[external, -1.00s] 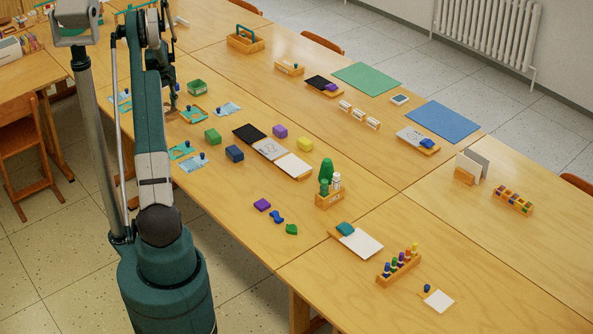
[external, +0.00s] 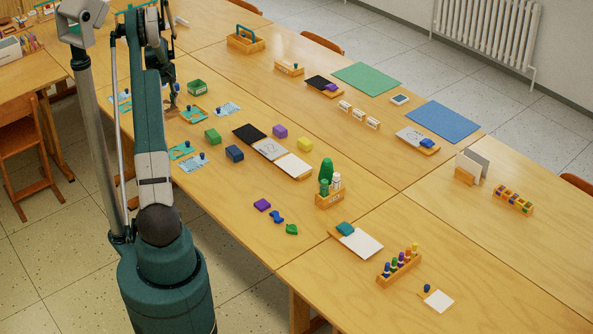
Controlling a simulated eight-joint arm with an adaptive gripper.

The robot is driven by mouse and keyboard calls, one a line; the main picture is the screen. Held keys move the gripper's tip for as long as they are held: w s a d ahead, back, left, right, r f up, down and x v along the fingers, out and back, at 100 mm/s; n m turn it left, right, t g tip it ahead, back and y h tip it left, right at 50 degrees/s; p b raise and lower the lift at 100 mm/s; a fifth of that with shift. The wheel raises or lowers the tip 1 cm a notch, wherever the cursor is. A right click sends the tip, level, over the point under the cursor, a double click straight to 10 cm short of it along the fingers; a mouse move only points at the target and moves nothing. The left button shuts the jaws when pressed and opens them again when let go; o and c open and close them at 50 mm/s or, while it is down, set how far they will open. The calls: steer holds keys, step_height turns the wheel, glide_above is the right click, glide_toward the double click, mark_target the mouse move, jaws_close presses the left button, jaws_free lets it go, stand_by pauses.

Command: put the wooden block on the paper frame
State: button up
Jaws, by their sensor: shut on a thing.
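My gripper (external: 173,104) is at the upper left of the external view, low over the near left table, partly behind my own arm. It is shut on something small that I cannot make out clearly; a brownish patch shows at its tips. I cannot tell for certain which piece is the wooden block. Several flat blue-green frame-like pieces with blue knobs lie around the gripper: one just right of it (external: 194,115), one nearer the front (external: 181,150). Light blue sheets with knobs lie beside them (external: 228,108). I cannot tell which one is the paper frame.
A green box (external: 197,87) stands just behind the gripper.

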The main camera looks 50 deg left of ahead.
steer(key=shift+w, duration=0.1)
steer(key=w+d+m, duration=0.5)
steer(key=w+d, duration=2.4)
steer(key=w+d+m, duration=0.1)
steer(key=w+d, duration=0.3)
steer(key=d, duration=0.8)
steer(key=w+d+m, duration=0.2)
steer(key=w+d, duration=0.3)
steer(key=d, duration=0.8)
steer(key=w+d+m, duration=0.1)
steer(key=w+d, duration=0.3)
steer(key=d, duration=0.8)
steer(key=s+d+m, duration=0.2)
steer(key=d, duration=1.9)
steer(key=s+d+m, duration=0.2)
steer(key=d+m, duration=0.1)
steer(key=d, duration=1.7)
steer(key=s+d+m, duration=0.1)
steer(key=s+d, duration=0.6)
steer(key=d, duration=0.4)
steer(key=s+d+m, duration=0.2)
steer(key=s+d, duration=0.5)
steer(key=d, duration=0.5)
steer(key=s+d+m+b, duration=0.1)
steer(key=s+d, duration=0.7)
steer(key=d, duration=0.3)
steer(key=shift+d+r+m, duration=0.25)
steer(key=shift+r+m, duration=0.05)
steer(key=shift+r, duration=0.05)
